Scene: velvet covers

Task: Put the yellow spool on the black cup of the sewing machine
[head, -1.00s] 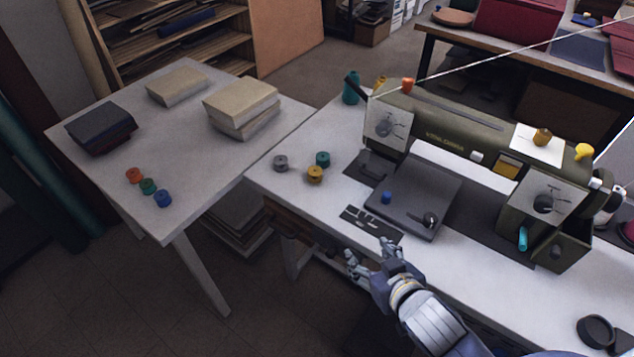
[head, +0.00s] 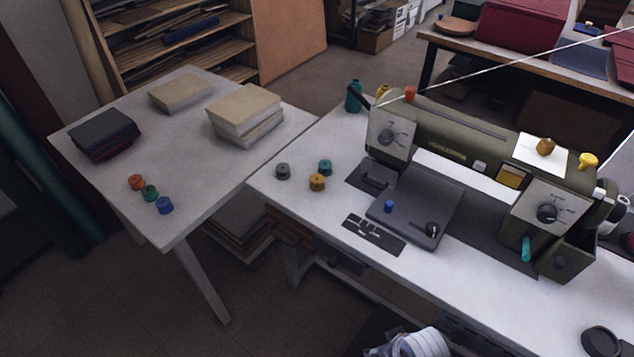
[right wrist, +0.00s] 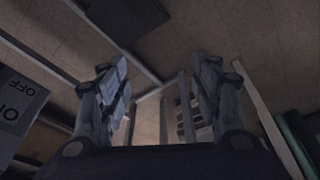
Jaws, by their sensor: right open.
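A separate round black dish (head: 600,341) lies at the table's lower right. My right gripper (right wrist: 160,85) is open and empty in the right wrist view, over the floor. In the head view only my right arm shows at the bottom edge. My left gripper is out of view.
A left side table (head: 215,165) holds books and orange, green and blue spools. A golden-brown spool (head: 545,146) and a yellow one (head: 588,161) sit on the machine. A blue spool (head: 388,206) is on the front plate. An ON/OFF box (right wrist: 18,100) is near my right gripper.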

